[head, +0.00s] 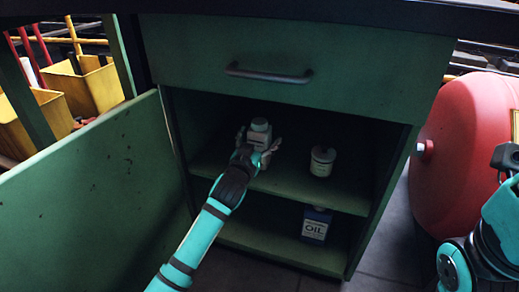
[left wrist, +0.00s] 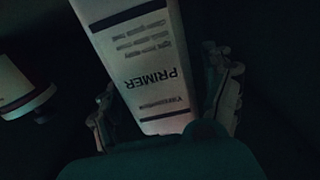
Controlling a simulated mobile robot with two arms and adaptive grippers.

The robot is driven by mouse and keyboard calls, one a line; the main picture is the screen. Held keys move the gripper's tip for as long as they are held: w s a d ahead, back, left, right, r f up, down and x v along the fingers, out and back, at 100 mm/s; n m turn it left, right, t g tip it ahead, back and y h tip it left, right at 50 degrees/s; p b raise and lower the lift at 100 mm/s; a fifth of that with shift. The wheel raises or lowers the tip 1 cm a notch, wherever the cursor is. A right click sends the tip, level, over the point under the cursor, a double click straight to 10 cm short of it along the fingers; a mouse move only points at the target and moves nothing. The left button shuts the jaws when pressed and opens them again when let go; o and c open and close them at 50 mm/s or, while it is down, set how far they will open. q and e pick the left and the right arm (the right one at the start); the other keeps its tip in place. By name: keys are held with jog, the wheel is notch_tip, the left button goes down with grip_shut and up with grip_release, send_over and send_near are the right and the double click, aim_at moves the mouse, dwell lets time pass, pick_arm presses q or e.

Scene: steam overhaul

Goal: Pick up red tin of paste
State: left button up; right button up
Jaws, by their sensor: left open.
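My left gripper (head: 259,141) is open inside the green cabinet, on the upper shelf. Its fingers are on either side of a pale bottle (head: 259,126). In the left wrist view the bottle (left wrist: 140,60) is labelled PRIMER and lies between the open fingers (left wrist: 166,105); I cannot tell whether they touch it. A small whitish tin (head: 321,161) with a dark reddish band stands to the right on the same shelf. A similar pale container (left wrist: 22,88) with a reddish band shows at left in the left wrist view. No plainly red tin of paste shows.
A tin marked OIL (head: 316,225) stands on the lower shelf. The cabinet door (head: 90,185) is open at left, and a closed drawer (head: 290,60) is above. A red tank (head: 465,150) stands at right, yellow bins (head: 90,85) at left.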

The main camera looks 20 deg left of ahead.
pick_arm(q)
jog(key=c, duration=1.5)
jog(key=shift+r, duration=0.1)
jog(key=shift+c, duration=0.6)
